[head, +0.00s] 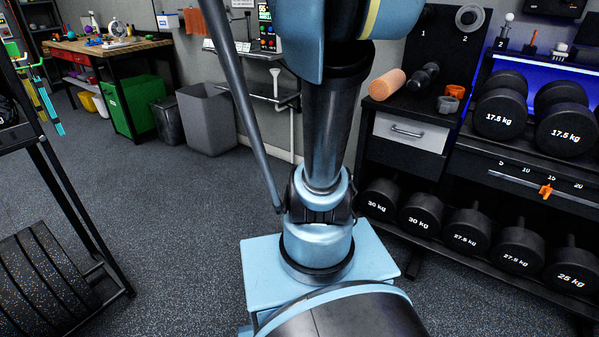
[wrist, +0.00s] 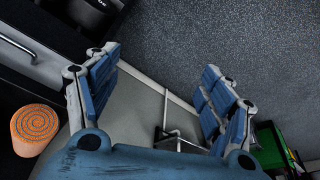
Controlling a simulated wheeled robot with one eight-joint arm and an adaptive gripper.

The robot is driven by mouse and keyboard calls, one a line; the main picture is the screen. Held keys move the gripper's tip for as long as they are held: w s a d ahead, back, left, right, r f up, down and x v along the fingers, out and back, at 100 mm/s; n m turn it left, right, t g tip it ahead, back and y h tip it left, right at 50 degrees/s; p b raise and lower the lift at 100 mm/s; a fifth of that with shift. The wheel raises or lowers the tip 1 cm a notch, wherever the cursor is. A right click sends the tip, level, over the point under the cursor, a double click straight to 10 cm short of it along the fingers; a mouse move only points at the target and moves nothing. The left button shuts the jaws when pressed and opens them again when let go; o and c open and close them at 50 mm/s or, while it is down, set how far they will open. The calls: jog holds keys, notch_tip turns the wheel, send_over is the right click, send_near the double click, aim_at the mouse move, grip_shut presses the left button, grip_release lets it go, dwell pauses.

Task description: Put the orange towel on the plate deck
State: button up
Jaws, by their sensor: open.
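An orange rolled cylinder (head: 387,84), which looks like a rolled towel, lies on the black shelf top (head: 414,113) right of my arm. Its orange spiral end (wrist: 35,128) shows at the left edge of the wrist view. An orange cloth (head: 194,21) also hangs by the back wall; I cannot tell for sure which is the task's towel. My gripper (wrist: 160,66) is open and empty in the wrist view, apart from the roll; it is not in the head view. A black rack (head: 50,262) with weight plates stands at left; I cannot tell for sure whether it is the plate deck.
A dumbbell rack (head: 530,165) fills the right side. A small dumbbell (head: 420,79) and an orange ring (head: 455,91) sit close to the roll. A grey bin (head: 207,118), green box (head: 133,104) and workbench (head: 105,47) stand behind. Floor (head: 165,215) is clear between left rack and my base.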

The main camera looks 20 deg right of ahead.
jog(key=s+a+f+n+g+y, duration=0.1)
jog(key=s+a+f+n, duration=0.3)
jog(key=s+a+f, duration=0.6)
jog(key=s+f, duration=0.4)
jog(key=shift+s+a+f, duration=0.15)
jog(key=shift+s+a, duration=0.25)
